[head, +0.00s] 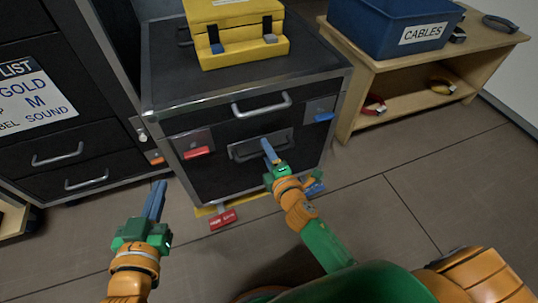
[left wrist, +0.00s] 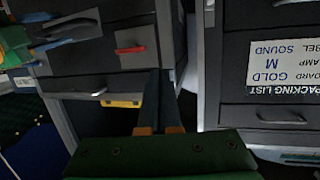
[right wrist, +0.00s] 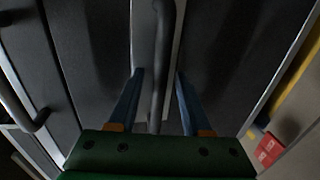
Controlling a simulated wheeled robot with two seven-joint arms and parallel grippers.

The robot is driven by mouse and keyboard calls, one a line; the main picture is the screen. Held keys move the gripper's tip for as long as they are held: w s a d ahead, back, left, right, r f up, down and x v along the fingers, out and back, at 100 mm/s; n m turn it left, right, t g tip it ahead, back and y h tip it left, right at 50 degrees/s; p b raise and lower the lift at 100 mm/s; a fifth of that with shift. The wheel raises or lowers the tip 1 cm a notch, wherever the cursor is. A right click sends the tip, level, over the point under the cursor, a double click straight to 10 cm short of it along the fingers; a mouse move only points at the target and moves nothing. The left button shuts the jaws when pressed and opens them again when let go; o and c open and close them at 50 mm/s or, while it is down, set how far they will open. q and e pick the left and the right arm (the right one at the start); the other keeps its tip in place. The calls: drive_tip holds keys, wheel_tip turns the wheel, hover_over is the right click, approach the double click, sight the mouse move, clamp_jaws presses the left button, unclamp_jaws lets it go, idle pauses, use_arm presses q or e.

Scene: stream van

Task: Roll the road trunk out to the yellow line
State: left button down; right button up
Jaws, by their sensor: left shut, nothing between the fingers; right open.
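The road trunk (head: 235,180) is a black case with metal edges. Its front has an upper silver handle (head: 262,105), a lower recessed handle (head: 245,150), a red latch (head: 196,152) and a blue latch (head: 325,116). My right gripper (head: 268,148) is open at the lower handle. In the right wrist view, a handle bar (right wrist: 165,50) runs between its spread fingers. My left gripper (head: 160,186) is shut and empty, in front of the trunk's lower left. A yellow strip (head: 204,210) shows at the trunk's base; I cannot tell whether it is the yellow line.
A yellow case (head: 230,15) rests on top. A black drawer cabinet (head: 60,130) stands left, a wooden shelf (head: 400,68) with a blue cable bin (head: 375,28) right.

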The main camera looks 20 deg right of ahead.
use_arm(q)
drive_tip(key=s+a+f+g+y+p, duration=0.1)
drive_tip(key=s+a+f+g, duration=0.1)
drive_tip(key=s+f+g, duration=0.4)
wheel_tip(320, 180, down, 3)
drive_tip(key=shift+a+f+n+y, duration=0.15)
drive_tip(key=shift+a+n+y, duration=0.1)
drive_tip(key=shift+n+y, duration=0.05)
use_arm(e)
drive_tip(key=v, duration=0.7)
